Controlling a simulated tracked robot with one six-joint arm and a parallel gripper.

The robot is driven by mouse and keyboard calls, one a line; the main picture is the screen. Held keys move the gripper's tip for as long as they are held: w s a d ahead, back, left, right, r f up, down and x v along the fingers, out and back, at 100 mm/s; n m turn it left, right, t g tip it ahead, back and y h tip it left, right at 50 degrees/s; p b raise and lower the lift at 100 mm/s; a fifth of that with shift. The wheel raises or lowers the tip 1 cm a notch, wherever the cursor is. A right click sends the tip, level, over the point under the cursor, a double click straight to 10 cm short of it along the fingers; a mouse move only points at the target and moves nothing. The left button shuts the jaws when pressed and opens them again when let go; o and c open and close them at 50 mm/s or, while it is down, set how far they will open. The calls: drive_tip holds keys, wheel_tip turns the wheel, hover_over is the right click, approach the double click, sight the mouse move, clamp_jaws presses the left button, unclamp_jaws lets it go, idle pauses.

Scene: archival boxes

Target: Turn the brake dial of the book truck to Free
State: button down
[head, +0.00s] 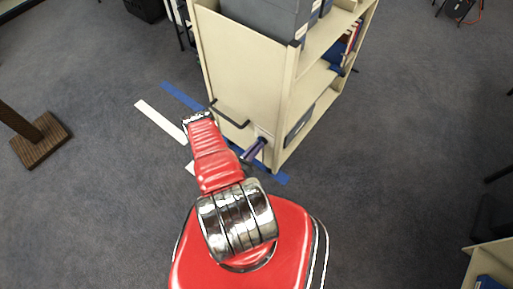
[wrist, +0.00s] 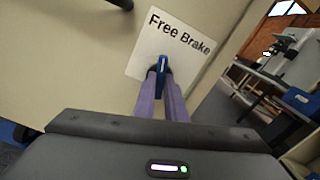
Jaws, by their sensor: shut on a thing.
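The cream book truck (head: 245,60) stands ahead in the head view. Its white plate with the words Free and Brake (wrist: 150,48) is on the end panel. The blue brake dial (wrist: 162,68) sits below the words, with a pale mark on its face. It lies about upright in the wrist picture, its upper end towards the word Free; I cannot tell its exact setting. My gripper (wrist: 162,88) is shut on the dial, its purple fingers on either side. In the head view my gripper (head: 254,149) reaches the truck's lower corner, and the dial is hidden.
Grey boxes (head: 265,22) stand on the truck's shelves. A dark handle (head: 231,117) juts from its end panel. Blue tape (head: 183,97) and white tape (head: 158,120) mark the floor. A wooden post base (head: 42,140) stands at left. Open carpet lies at right.

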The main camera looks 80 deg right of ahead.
drive_tip(key=shift+w+d+n, duration=0.1)
drive_tip(key=shift+w+n, duration=0.05)
drive_tip(key=shift+n, duration=0.7)
drive_tip(key=shift+w+d+n, duration=0.1)
drive_tip(key=shift+w+n, duration=0.05)
drive_tip(key=shift+n, duration=0.7)
drive_tip(key=c, duration=2.1)
unclamp_jaws()
drive_tip(key=shift+w, duration=0.1)
drive_tip(key=o, duration=0.3)
drive_tip(key=shift+s+a, duration=0.15)
drive_tip(key=shift+s, duration=0.05)
drive_tip(key=shift+a, duration=0.1)
drive_tip(key=v, duration=1.3)
drive_tip(key=shift+a, duration=0.35)
drive_tip(key=shift+w, duration=0.1)
